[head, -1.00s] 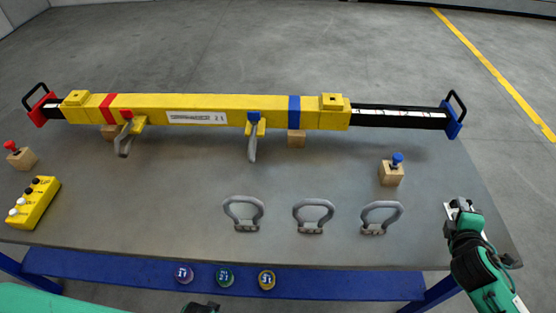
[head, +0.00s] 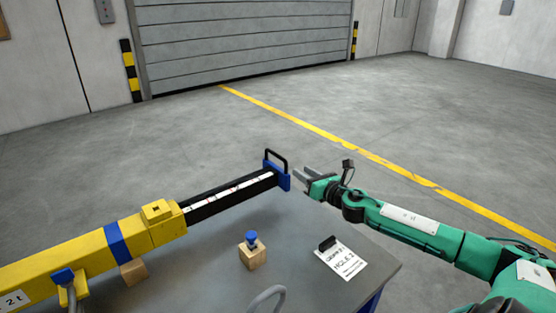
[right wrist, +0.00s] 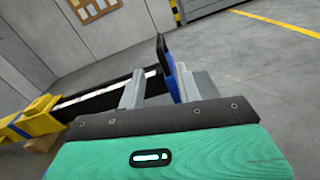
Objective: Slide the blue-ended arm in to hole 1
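The blue-ended arm (head: 225,198) is a black bar with a white marked strip. It sticks out to the right from the yellow beam (head: 90,265). Its blue end plate (head: 284,180) carries a black handle (head: 275,155). My right gripper (head: 298,178) is open just to the right of the blue end. In the right wrist view the fingers (right wrist: 160,90) stand apart, with the blue plate (right wrist: 171,75) showing between them; whether they touch it I cannot tell. The beam has a blue band and a blue-topped clamp (head: 64,277). My left gripper is out of view.
A wooden block with a blue knob (head: 252,253) stands on the grey table (head: 210,285) below the bar. A white card with a black clip (head: 341,260) lies near the table's right corner; its hole number is unclear. A grey handle (head: 266,300) shows at the bottom.

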